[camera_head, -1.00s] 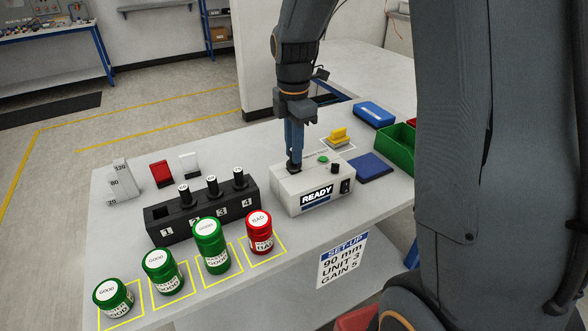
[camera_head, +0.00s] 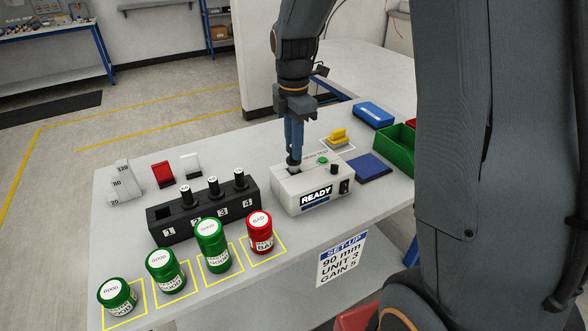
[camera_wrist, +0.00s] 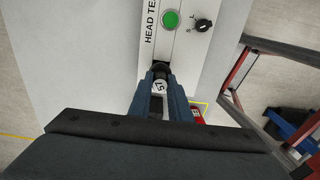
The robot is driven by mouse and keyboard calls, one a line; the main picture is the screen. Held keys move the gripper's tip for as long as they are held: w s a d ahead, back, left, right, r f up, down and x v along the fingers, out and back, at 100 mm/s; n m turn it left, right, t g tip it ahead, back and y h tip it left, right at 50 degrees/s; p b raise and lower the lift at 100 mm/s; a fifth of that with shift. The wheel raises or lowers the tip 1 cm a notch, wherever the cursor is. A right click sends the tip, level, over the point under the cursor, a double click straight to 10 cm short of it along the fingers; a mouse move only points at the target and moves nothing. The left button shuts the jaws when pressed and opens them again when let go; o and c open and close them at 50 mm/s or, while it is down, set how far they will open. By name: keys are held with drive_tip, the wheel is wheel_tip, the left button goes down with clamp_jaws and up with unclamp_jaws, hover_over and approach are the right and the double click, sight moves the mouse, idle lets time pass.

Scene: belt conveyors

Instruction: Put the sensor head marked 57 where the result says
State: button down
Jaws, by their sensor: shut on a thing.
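My gripper (camera_head: 294,155) points down over the left end of the white tester (camera_head: 316,208), whose display reads READY. In the wrist view my gripper (camera_wrist: 158,90) is shut on a sensor head (camera_wrist: 158,86), dark with a white top marked 57. The head is at the tester's end, by the HEAD TEST lettering; how deep it sits in the socket is hidden. Three green GOOD jars (camera_head: 211,246) and one red BAD jar (camera_head: 261,236) stand along the bench's front edge. A black rack (camera_head: 204,224) holds three other heads; slot 1 is empty.
The tester has a green button (camera_wrist: 170,19) and a dark knob (camera_wrist: 203,25). A set-up card (camera_head: 341,260) reads 90 mm, UNIT 3, GAIN 5. A green bin (camera_head: 398,143), a blue pad (camera_head: 369,168) and a yellow block (camera_head: 338,136) lie to the right.

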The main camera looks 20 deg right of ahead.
drive_tip(key=shift+r+p, duration=2.2)
drive_tip(key=shift+r, duration=0.55)
